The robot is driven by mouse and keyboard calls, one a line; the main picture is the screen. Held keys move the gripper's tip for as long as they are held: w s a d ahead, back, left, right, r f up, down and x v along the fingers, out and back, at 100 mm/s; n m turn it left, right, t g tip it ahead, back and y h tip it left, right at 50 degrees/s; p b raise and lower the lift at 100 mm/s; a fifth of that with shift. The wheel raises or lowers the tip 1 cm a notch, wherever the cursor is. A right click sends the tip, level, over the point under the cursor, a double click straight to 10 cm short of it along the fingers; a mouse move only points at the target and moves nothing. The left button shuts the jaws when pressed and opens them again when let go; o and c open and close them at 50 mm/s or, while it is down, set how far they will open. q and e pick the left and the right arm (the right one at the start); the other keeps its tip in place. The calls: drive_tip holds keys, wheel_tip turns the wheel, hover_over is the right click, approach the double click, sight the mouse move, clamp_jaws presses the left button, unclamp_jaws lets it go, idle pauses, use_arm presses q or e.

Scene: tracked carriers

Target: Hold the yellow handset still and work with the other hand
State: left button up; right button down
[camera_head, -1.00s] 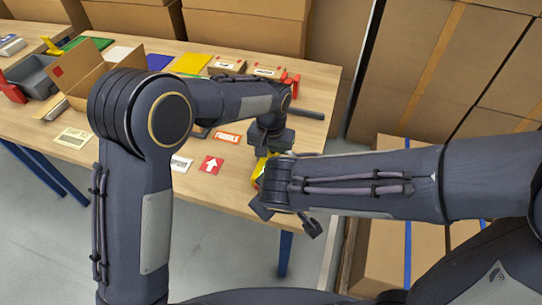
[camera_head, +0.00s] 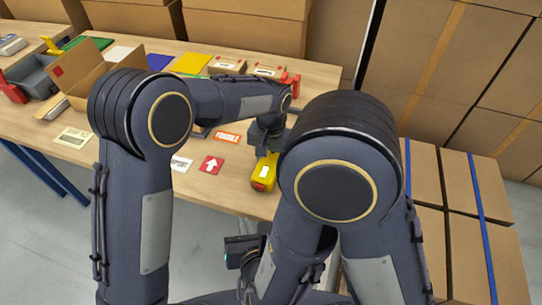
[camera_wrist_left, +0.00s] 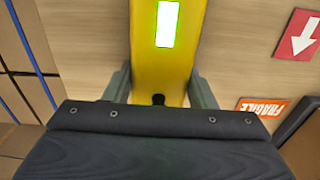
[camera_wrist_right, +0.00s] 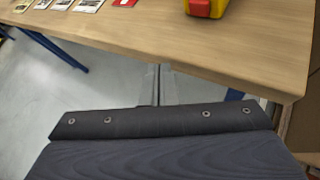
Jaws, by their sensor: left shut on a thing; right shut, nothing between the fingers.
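The yellow handset (camera_head: 262,180) is at the table's front edge area, its red end toward me. In the left wrist view the handset (camera_wrist_left: 165,82) runs between the fingers, with a lit green panel on its face. My left gripper (camera_head: 264,152) is shut on it from above. My right gripper (camera_wrist_right: 157,88) is shut and empty, over the floor in front of the table. In the head view the right gripper (camera_head: 240,250) is low, partly hidden by my arm. The handset's red end (camera_wrist_right: 205,7) shows at the top of the right wrist view.
The wooden table (camera_head: 225,190) has a red arrow card (camera_head: 211,165) and an orange FRAGILE label (camera_head: 227,138) left of the handset. An open carton (camera_head: 100,75) and grey bin (camera_head: 38,78) stand further left. Stacked cartons (camera_head: 440,70) are at the right.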

sight(256, 208)
drive_tip(key=shift+w+d, duration=0.4)
drive_tip(key=shift+w, duration=0.7)
drive_tip(key=shift+w+d, duration=0.4)
drive_tip(key=shift+w, duration=0.7)
drive_tip(key=shift+w+d, duration=0.4)
drive_tip(key=shift+w, duration=0.7)
drive_tip(key=shift+w+d, duration=0.15)
drive_tip(key=shift+w, duration=0.25)
drive_tip(key=shift+w+d, duration=0.1)
drive_tip(key=shift+w, duration=0.2)
drive_tip(key=shift+s, duration=0.1)
drive_tip(key=shift+s+a, duration=0.25)
drive_tip(key=shift+s, duration=0.4)
drive_tip(key=s+a, duration=0.2)
drive_tip(key=s, duration=0.3)
drive_tip(key=shift+s, duration=0.35)
